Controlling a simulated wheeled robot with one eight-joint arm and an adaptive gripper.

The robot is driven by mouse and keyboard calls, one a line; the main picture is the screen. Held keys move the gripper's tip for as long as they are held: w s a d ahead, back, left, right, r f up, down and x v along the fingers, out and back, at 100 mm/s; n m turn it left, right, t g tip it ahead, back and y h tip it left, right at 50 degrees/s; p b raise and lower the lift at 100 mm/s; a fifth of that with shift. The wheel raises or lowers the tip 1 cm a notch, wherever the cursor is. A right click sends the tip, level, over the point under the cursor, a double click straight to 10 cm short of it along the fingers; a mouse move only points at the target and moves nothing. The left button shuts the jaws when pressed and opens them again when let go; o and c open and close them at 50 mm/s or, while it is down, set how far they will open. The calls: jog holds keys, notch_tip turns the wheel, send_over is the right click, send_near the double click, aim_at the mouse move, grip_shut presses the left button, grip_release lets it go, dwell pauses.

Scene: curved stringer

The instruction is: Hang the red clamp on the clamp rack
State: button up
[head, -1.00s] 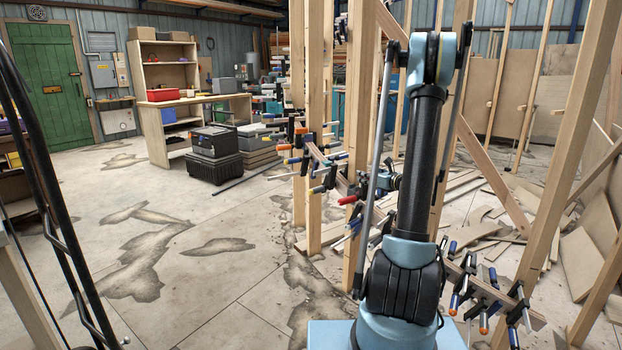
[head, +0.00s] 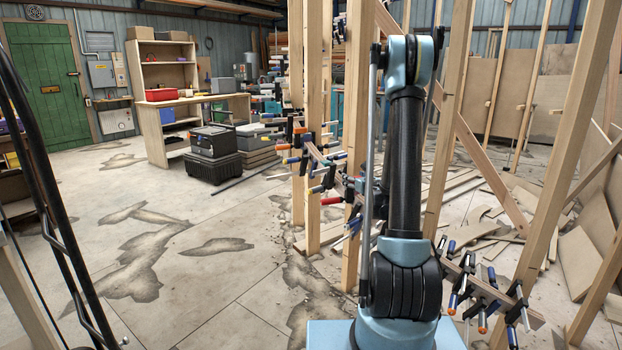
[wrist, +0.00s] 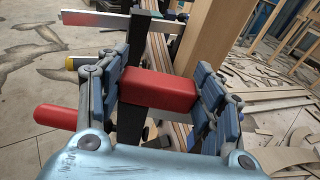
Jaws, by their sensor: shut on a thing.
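My gripper (wrist: 158,84) is shut on the red clamp. The clamp's red block (wrist: 160,92) lies between the blue finger pads in the wrist view. A red handle (wrist: 56,117) sticks out left below the left finger; I cannot tell whether it belongs to the held clamp. In the head view my arm hides most of the gripper, and a red handle (head: 332,201) shows just left of the arm. The clamp rack is a curved wooden rail between posts, with several clamps on it. Its near right part (head: 462,271) is visible; my arm covers its middle.
Upright wooden posts (head: 313,120) stand close to the arm, and one post (wrist: 215,38) is near the gripper. A yellow-ended handle (wrist: 71,63) is left of the fingers. Loose boards (head: 480,195) lie behind the rack. The floor at left is clear.

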jog(key=shift+d+f+y, duration=0.2)
jog(key=shift+d+y, duration=0.2)
jog(key=shift+d, duration=0.2)
jog(key=s+d+n+g+y, duration=0.3)
jog(key=s+d+n+y, duration=0.2)
jog(key=d, duration=0.5)
jog(key=shift+s+g, duration=0.3)
jog(key=shift+a, duration=0.15)
jog(key=x, duration=1.8)
